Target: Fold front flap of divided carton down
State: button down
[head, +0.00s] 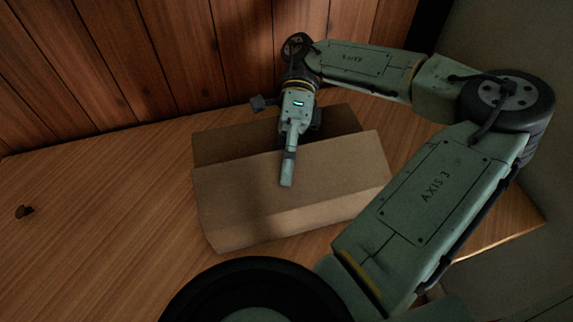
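The brown cardboard carton (283,226) sits on the wooden surface in the middle of the head view. Its front flap (240,184) shows as a wide, lighter panel above the front wall, with a crease between them. It looks raised or slanted; its exact angle is hard to judge. Behind it a darker strip of the carton (235,146) shows, but the inside and any divider are hidden. My gripper (287,180) points down over the carton, its fingers overlapping the front flap. I cannot tell whether they touch it. The fingers look like one narrow bar, so their opening is unclear.
The wooden surface (110,215) is mostly clear to the left, with a small dark object (24,212) near the left edge. A wood-panelled wall (150,60) rises behind the carton. A grey wall (520,60) stands at the right.

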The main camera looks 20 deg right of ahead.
dwell(0.3)
jog(key=c, duration=1.8)
grip_release()
jog(key=shift+c, duration=0.2)
